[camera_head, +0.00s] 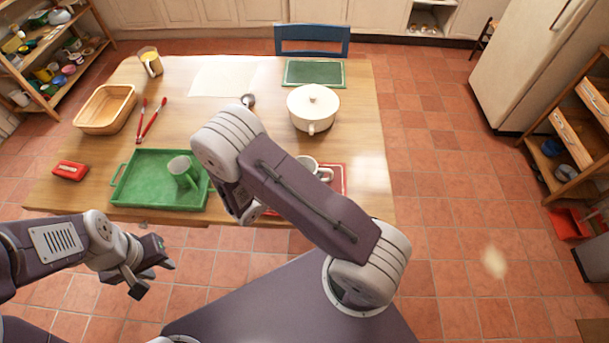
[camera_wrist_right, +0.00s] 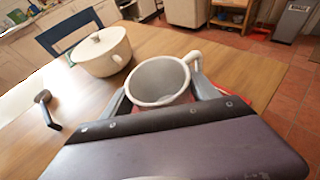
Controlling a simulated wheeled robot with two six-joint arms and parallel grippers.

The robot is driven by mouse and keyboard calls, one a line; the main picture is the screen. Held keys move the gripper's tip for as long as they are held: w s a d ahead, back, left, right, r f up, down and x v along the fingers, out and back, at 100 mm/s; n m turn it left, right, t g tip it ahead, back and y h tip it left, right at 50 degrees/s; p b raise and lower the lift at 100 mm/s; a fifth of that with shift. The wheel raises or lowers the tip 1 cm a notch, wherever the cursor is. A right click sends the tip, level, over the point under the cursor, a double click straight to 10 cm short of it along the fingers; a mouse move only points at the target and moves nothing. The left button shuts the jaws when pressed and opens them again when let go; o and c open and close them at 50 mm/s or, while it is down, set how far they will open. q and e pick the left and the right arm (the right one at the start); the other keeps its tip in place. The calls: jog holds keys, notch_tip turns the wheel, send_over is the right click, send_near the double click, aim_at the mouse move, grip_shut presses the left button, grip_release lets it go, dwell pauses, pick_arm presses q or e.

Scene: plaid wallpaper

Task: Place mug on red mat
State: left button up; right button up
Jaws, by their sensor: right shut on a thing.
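A white mug (camera_head: 308,163) shows partly behind my right arm in the head view, over or on the red mat (camera_head: 337,187). In the right wrist view the mug (camera_wrist_right: 158,82) is upright, with its handle to the right. My right gripper (camera_wrist_right: 163,94) is shut on it, one finger on each side. My arm hides this gripper and much of the mat in the head view. I cannot tell whether the mug's base touches the mat. My left gripper (camera_head: 148,272) is open and empty, in front of the table's near edge.
A white lidded pot (camera_head: 313,107) stands behind the mat, near a green board (camera_head: 314,73).

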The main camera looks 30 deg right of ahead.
jog(key=shift+w+d+f, duration=0.3)
jog(key=shift+w+f, duration=0.2)
jog(key=shift+w, duration=0.35)
jog(key=shift+f, duration=2)
jog(key=shift+f, duration=0.1)
jog(key=o, duration=1.7)
jog(key=shift+c, duration=0.2)
